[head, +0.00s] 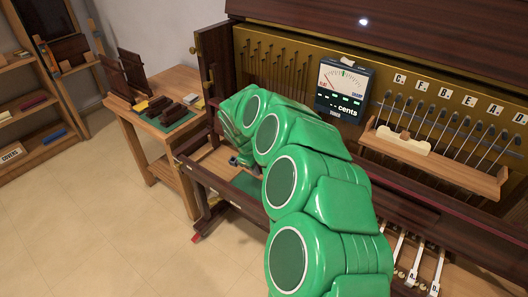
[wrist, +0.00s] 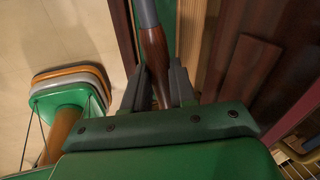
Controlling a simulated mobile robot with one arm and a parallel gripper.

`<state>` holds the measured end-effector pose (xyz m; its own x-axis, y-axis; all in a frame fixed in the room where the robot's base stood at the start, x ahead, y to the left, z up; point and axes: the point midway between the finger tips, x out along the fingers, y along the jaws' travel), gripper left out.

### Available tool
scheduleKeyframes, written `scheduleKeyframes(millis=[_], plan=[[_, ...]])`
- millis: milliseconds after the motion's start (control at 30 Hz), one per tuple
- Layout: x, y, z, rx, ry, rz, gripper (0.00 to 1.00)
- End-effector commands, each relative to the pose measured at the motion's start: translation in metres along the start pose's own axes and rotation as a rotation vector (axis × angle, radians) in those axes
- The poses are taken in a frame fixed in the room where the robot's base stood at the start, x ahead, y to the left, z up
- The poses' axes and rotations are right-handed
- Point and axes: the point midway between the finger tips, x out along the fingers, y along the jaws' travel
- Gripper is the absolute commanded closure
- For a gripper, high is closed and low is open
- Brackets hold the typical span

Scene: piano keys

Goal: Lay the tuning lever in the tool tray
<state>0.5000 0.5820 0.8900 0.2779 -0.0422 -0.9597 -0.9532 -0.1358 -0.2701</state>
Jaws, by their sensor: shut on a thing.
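The tuning lever shows in the wrist view with a brown wooden handle (wrist: 154,48) and a grey metal shaft (wrist: 147,12). My gripper (wrist: 158,82) is shut on the handle, and the shaft points away toward the top edge. The lever's far end is out of view. In the head view my gripper (head: 242,161) is low at the piano's left end, partly hidden by my green arm. A green-lined surface (head: 248,184) lies just below it, perhaps the tool tray; a green strip also shows right of the lever in the wrist view (wrist: 188,35). I cannot tell whether the lever touches it.
The open piano (head: 270,55) fills the right, with a meter (head: 343,88) and a wooden shelf (head: 440,160) on its front. A side table (head: 150,130) holds dark blocks on a green mat. A bookcase (head: 40,120) stands far left. The floor between is clear.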

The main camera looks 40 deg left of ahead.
Motion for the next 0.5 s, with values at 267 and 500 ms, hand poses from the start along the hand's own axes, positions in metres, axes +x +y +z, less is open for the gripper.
scheduleKeyframes(millis=[267,500], plan=[[0.04,0.038,0.009,0.099,-0.029,-0.01,1.0],[0.052,0.048,0.013,0.138,-0.042,-0.017,1.0]])
